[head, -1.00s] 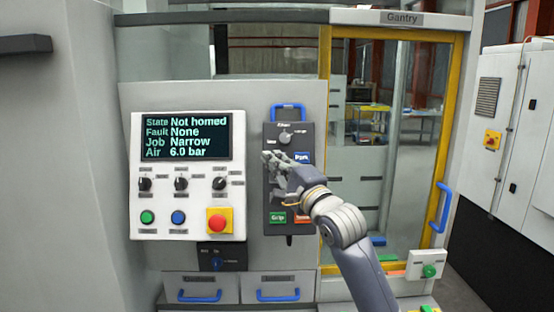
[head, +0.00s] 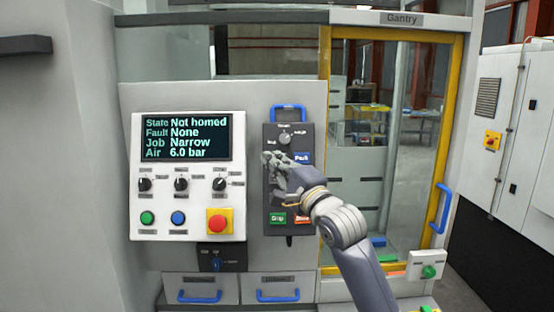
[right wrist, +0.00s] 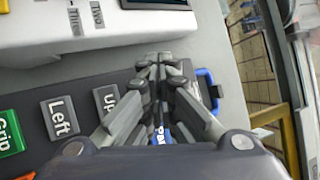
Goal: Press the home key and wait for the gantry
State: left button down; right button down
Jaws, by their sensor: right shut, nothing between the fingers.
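The dark hand pendant (head: 268,214) hangs on the grey panel, right of the control console. Its blue Park key (head: 302,157) and green Grip key (head: 278,218) show in the head view. The Left key (right wrist: 61,117) and Up key (right wrist: 106,99) show in the right wrist view. I cannot read a home key; my gripper covers part of the key area. My right gripper (head: 268,158) is shut and empty, its tips at the pendant's upper left; contact cannot be told. The display (head: 187,137) reads State Not homed, Fault None. My left gripper is out of view.
The console (head: 140,216) has knobs, green and blue buttons and a red emergency stop (head: 217,222). A yellow-framed glass door (head: 456,120) with a blue handle (head: 441,208) stands to the right. Blue-handled drawers (head: 200,298) are below.

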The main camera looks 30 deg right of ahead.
jog(key=shift+w+d, duration=0.1)
jog(key=shift+w, duration=0.1)
jog(key=shift+w+d+f, duration=0.1)
jog(key=shift+w+f, duration=0.05)
dwell(0.3)
jog(key=shift+w+d+f, duration=0.1)
jog(key=shift+w+d, duration=0.1)
jog(key=shift+w, duration=0.1)
dwell(0.7)
jog(key=shift+s+p, duration=0.1)
jog(key=shift+p, duration=0.25)
jog(key=shift+s+a+r+p, duration=0.2)
jog(key=shift+s+a+p, duration=0.15)
jog(key=shift+s, duration=0.2)
